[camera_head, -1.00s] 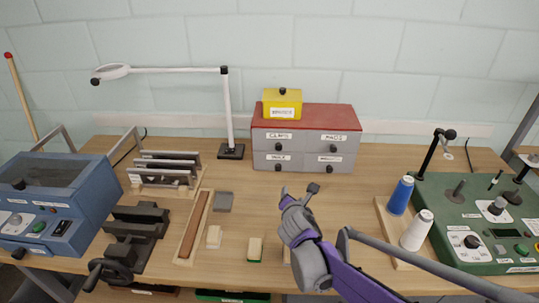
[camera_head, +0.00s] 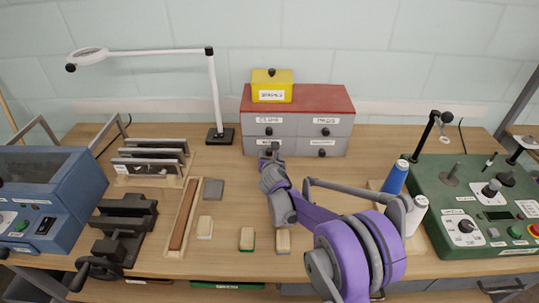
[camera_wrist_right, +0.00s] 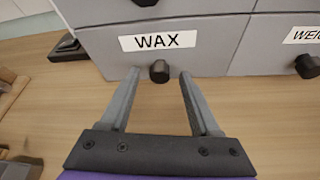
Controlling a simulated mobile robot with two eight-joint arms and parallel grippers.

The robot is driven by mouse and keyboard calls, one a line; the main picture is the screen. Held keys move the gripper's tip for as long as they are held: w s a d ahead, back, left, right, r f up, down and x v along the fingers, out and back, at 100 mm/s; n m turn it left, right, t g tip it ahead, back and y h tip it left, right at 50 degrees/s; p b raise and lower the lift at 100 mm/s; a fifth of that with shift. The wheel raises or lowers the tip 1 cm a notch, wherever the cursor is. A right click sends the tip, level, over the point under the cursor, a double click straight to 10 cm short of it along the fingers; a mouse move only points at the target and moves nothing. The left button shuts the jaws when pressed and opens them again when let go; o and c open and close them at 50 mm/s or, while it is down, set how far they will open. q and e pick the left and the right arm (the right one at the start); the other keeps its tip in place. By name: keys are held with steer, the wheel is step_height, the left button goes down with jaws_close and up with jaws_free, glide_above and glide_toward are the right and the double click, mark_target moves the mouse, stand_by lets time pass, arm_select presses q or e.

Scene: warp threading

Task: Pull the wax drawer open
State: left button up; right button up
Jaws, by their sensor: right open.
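The wax drawer (camera_wrist_right: 105,58) is the lower left grey drawer of a small cabinet (camera_head: 349,103) with a red top. Its label reads WAX in the right wrist view, and its black knob (camera_wrist_right: 159,71) sits just below the label. The drawer front looks shut. My right gripper (camera_wrist_right: 158,74) is open, with one finger on each side of the knob and nothing clearly gripped. My left gripper is not in view.
A yellow box (camera_head: 272,87) stands on the cabinet. A lamp base (camera_head: 220,136) is to its left. Blue and white spools (camera_head: 395,177) and a green control panel (camera_head: 480,210) stand to the right. Small blocks (camera_head: 247,238) lie in front.

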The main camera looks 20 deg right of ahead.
steer(key=shift+w+f, duration=0.15)
steer(key=shift+w, duration=0.2)
jaws_close()
stand_by(1.2)
